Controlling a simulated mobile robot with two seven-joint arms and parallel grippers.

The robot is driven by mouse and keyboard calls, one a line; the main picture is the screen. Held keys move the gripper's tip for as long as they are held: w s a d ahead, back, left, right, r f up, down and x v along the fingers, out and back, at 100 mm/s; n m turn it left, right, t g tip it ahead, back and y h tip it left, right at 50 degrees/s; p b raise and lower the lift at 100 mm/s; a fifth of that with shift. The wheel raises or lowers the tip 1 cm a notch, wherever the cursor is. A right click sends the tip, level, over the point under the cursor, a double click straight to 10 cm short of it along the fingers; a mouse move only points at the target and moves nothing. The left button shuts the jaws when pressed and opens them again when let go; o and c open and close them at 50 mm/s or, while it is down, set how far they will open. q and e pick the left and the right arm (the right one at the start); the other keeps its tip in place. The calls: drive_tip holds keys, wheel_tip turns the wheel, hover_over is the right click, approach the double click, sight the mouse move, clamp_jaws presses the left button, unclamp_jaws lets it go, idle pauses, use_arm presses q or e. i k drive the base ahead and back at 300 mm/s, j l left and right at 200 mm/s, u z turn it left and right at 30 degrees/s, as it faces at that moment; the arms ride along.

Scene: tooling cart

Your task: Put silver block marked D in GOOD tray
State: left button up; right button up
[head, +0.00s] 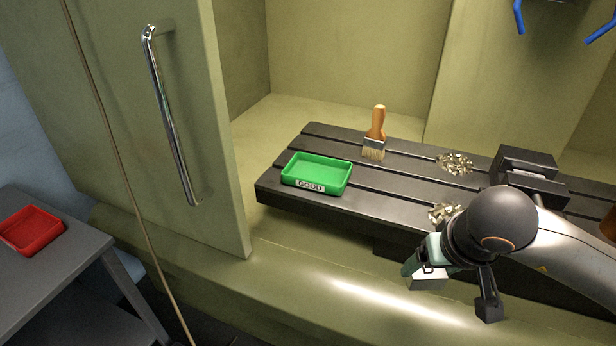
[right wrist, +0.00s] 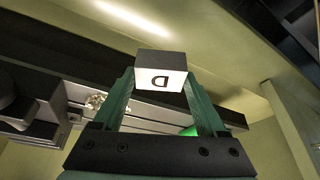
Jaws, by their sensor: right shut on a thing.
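The silver block marked D (right wrist: 161,80) is between the two teal fingers of my right gripper (right wrist: 161,90), with its letter facing the wrist camera. In the head view my right gripper (head: 420,266) is shut on the block (head: 427,282), in front of the dark slotted table's front edge. The green GOOD tray (head: 318,188) lies on the left part of the table, to the left of and behind the gripper. It looks empty. A small bit of green shows behind the fingers in the right wrist view. My left gripper is not in view.
The slotted table (head: 275,184) also bears a brush (head: 375,135), metal chips (head: 455,163) and a dark vise-like block (head: 527,170). A door with a handle (head: 172,120) stands left. A red tray (head: 32,230) sits on a grey cart (head: 75,258).

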sight(317, 176)
drive_tip(key=u, duration=1.2)
drive_tip(key=l+u, duration=0.25)
drive_tip(key=k+l+u, duration=0.1)
drive_tip(key=l+u, duration=0.15)
drive_tip(key=l, duration=0.3)
drive_tip(key=k, duration=0.05)
